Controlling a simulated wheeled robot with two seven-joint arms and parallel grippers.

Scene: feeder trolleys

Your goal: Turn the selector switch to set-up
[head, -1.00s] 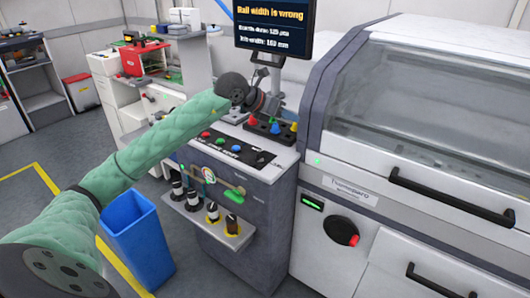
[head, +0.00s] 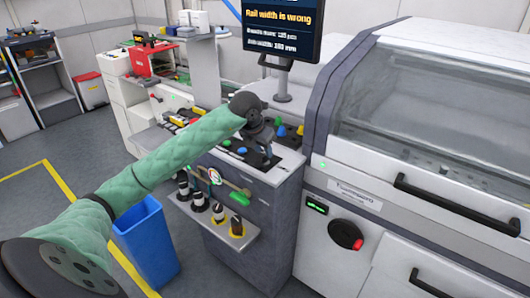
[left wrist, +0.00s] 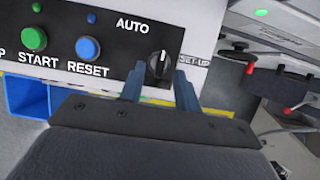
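The selector switch (left wrist: 158,65) is a small black knob with a white mark on the black control panel (left wrist: 110,45). AUTO is printed at its upper left and SET-UP at its right. The white mark is near the knob's top; I cannot tell its exact setting. My left gripper (left wrist: 160,85) is open, its two dark fingers apart below and to either side of the knob; I cannot tell whether they touch it. In the head view my left gripper (head: 262,150) is above the panel's right end and hides the knob. My right gripper is not in view.
A green START button (left wrist: 34,39) and a blue RESET button (left wrist: 87,48) are left of the knob. A monitor (head: 278,28) reads "Rail width is wrong". A shelf (head: 210,222) below holds several black-and-white items. A blue bin (head: 147,245) stands at left, a covered machine (head: 430,100) at right.

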